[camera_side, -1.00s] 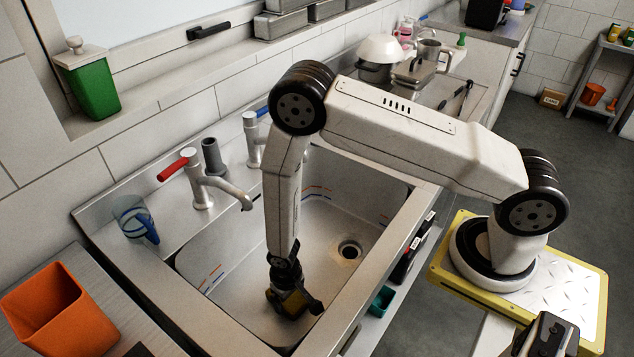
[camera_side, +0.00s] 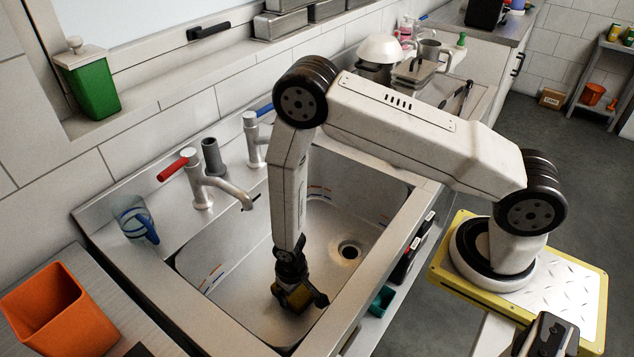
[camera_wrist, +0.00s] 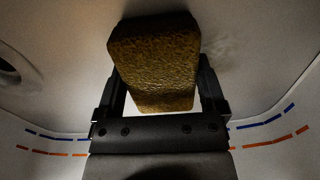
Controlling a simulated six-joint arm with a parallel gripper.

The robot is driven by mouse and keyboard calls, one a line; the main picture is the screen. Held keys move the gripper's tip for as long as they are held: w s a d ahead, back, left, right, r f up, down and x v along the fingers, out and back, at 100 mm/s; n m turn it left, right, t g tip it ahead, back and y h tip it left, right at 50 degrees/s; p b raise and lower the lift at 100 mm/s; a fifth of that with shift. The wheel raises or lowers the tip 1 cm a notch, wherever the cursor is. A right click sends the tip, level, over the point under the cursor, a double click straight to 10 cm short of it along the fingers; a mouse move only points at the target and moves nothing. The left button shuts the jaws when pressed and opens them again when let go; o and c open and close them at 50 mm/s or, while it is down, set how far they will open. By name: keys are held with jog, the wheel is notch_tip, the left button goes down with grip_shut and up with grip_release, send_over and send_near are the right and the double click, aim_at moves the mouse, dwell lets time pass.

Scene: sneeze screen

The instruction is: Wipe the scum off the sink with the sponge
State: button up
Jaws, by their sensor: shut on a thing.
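My gripper (camera_side: 300,296) is down inside the steel sink (camera_side: 330,225). It is shut on a yellow-brown sponge (camera_side: 293,297), held close to the basin floor at the near end; I cannot tell whether it touches. In the wrist view the sponge (camera_wrist: 155,62) sits between the two fingers of the gripper (camera_wrist: 160,95). A faint greyish smudge, perhaps scum (camera_wrist: 210,42), shows on the basin surface beside the sponge. The round drain (camera_side: 348,250) lies to the right of the gripper in the side view.
Red-handled (camera_side: 200,180) and blue-handled (camera_side: 256,135) taps stand along the back rim. A clear cup (camera_side: 137,220) with something blue sits on the left ledge, near an orange bin (camera_side: 55,310). Dishes (camera_side: 410,70) stand beyond the far end. The basin walls surround my gripper.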

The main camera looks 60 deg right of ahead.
aim_at(266, 317)
jog(key=shift+a, duration=3.9)
jog(key=shift+w, duration=1.05)
jog(key=shift+w+d, duration=0.1)
jog(key=shift+d, duration=5.3)
jog(key=shift+a, duration=5.35)
jog(key=shift+a+r, duration=0.1)
jog(key=shift+a, duration=0.05)
notch_tip(266, 317, up, 8)
